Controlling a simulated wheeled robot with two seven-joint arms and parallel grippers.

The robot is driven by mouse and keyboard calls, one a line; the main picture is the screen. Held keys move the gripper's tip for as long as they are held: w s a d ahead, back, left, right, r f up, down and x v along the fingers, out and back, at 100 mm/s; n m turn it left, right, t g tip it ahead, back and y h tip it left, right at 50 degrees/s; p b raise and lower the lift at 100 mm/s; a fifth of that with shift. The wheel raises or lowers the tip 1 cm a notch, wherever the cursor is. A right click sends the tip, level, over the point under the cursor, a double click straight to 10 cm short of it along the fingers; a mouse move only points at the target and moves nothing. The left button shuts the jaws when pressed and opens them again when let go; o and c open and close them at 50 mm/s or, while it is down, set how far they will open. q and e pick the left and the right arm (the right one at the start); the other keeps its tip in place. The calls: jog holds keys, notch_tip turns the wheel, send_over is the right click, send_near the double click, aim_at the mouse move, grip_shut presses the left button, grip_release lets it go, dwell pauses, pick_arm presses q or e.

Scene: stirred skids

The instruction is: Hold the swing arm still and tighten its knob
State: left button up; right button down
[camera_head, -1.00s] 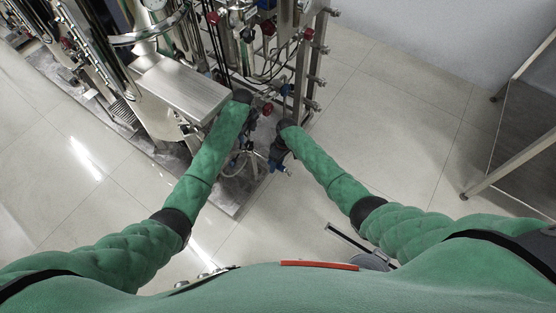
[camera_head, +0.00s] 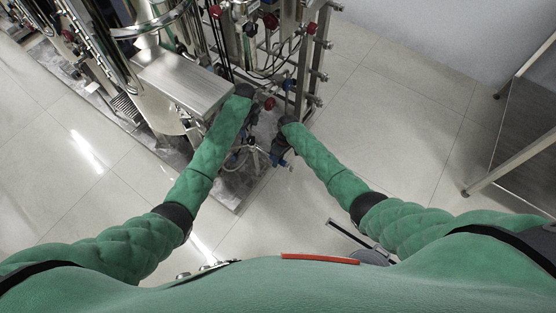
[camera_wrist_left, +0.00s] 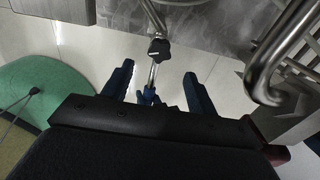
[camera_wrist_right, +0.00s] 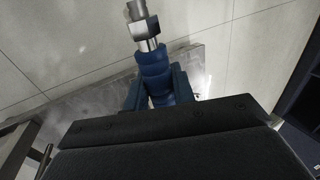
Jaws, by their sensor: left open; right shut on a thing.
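A black lobed knob (camera_wrist_left: 158,48) sits on a thin metal rod in the left wrist view. My left gripper (camera_wrist_left: 158,88) is open, its blue fingers apart on either side of the rod, below the knob in the picture and not touching it. In the right wrist view, my right gripper (camera_wrist_right: 155,92) is shut around a blue sleeve (camera_wrist_right: 153,70) with a metal hex fitting (camera_wrist_right: 143,25) at its end, apparently part of the swing arm. In the head view, my left gripper (camera_head: 252,117) and right gripper (camera_head: 278,152) are close together; their fingertips are hard to make out.
A steel box (camera_head: 180,82) stands just left of my left forearm. A metal frame post (camera_head: 303,70) with fittings rises behind the grippers. A curved steel pipe (camera_wrist_left: 262,75) is close to the left gripper's right side. Tiled floor (camera_head: 400,120) is open at right.

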aim_at(251, 139)
pick_arm(q)
jog(key=shift+f, duration=3.7)
jog(key=shift+f, duration=1)
jog(key=shift+n, duration=1.7)
jog(key=c, duration=0.9)
